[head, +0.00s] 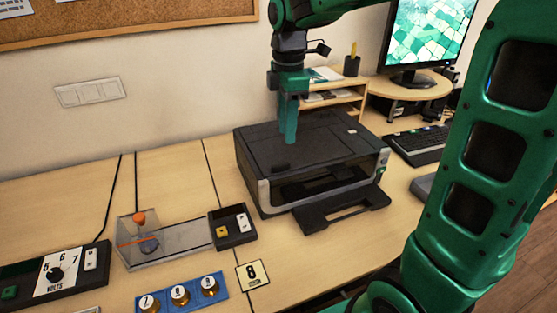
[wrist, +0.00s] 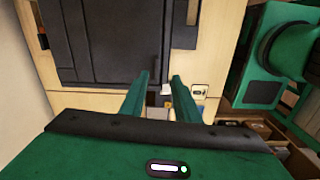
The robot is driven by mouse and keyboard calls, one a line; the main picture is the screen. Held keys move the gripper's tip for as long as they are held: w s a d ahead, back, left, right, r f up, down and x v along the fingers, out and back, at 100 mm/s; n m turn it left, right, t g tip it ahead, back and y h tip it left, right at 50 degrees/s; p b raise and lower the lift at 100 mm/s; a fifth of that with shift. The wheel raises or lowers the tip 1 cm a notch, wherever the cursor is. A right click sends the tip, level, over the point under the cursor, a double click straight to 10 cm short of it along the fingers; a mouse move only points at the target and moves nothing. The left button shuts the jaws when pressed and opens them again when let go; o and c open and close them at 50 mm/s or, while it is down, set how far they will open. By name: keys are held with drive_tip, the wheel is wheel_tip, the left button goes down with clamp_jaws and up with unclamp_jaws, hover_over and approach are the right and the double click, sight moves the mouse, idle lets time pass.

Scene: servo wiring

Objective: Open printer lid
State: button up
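The black and grey printer (head: 262,183) stands on the desk with its front tray (head: 345,207) folded out. Its lid (head: 325,140) lies flat and shut on top. My gripper (head: 289,138) points down over the lid, near its back-left part in the head view; whether the tips touch it I cannot tell. In the wrist view the printer's dark top (wrist: 105,40) fills the upper left. There the two green fingers of my gripper (wrist: 160,76) are apart, with nothing seen held between them.
A clear box with an orange knob (head: 139,219), a small switch box (head: 233,226) and a blue panel (head: 181,293) lie left of the printer. A keyboard (head: 418,146) and a monitor (head: 432,38) are to the right. A wall rises behind the desk.

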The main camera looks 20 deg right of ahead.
sight(280, 160)
drive_tip(key=shift+n, duration=0.6)
drive_tip(key=f, duration=0.3)
drive_tip(key=a+f, duration=0.1)
drive_tip(key=f, duration=0.3)
drive_tip(key=w+f, duration=0.1)
drive_tip(key=f, duration=0.2)
drive_tip(key=shift+a+f, duration=0.15)
drive_tip(key=shift+f, duration=0.2)
clamp_jaws()
